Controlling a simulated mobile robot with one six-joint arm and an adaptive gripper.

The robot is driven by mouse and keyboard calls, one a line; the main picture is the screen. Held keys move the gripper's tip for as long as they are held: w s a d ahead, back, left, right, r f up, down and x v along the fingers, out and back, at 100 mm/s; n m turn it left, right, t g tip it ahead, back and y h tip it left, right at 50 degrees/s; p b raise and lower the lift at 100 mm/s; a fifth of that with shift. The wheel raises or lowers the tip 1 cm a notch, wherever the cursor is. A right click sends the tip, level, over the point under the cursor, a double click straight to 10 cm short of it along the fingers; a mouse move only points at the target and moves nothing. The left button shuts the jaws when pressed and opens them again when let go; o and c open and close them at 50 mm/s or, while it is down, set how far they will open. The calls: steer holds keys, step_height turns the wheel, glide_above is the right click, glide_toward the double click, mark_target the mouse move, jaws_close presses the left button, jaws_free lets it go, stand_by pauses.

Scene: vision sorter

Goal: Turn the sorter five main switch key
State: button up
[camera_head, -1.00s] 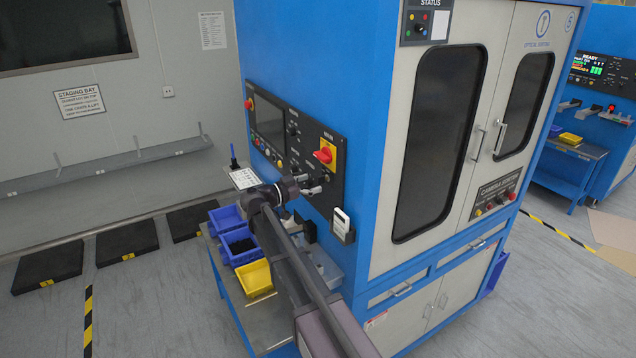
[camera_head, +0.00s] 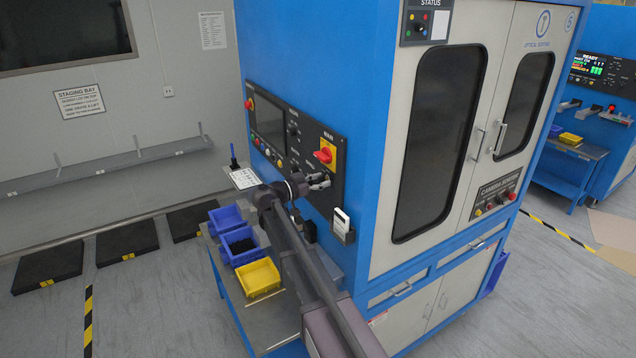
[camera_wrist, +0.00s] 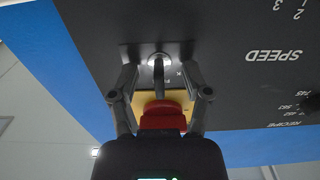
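The sorter (camera_head: 357,60) is a blue and light-grey cabinet with a 5 on its upper right. On its dark control panel (camera_head: 335,135) sits a red main switch (camera_head: 324,155) on a yellow plate. In the wrist view, which shows the panel upside down, a shiny metal key-like piece (camera_wrist: 158,64) sticks out between the fingers. The red switch (camera_wrist: 163,117) appears there too, partly hidden by my gripper's body. My gripper (camera_head: 321,182) is just below the red switch in the head view. In the wrist view my gripper (camera_wrist: 159,52) is open, fingertips apart on both sides of the metal piece; contact is unclear.
Blue bins (camera_head: 226,219) and a yellow bin (camera_head: 259,278) stand on a side shelf beneath my arm. A white card (camera_head: 244,178) and buttons lie left of my gripper.

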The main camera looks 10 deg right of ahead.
jaws_close()
steer(key=shift+n, duration=0.3)
steer(key=n, duration=0.9)
steer(key=shift+n, duration=0.4)
steer(key=o, duration=0.9)
jaws_free()
steer(key=shift+c, duration=0.2)
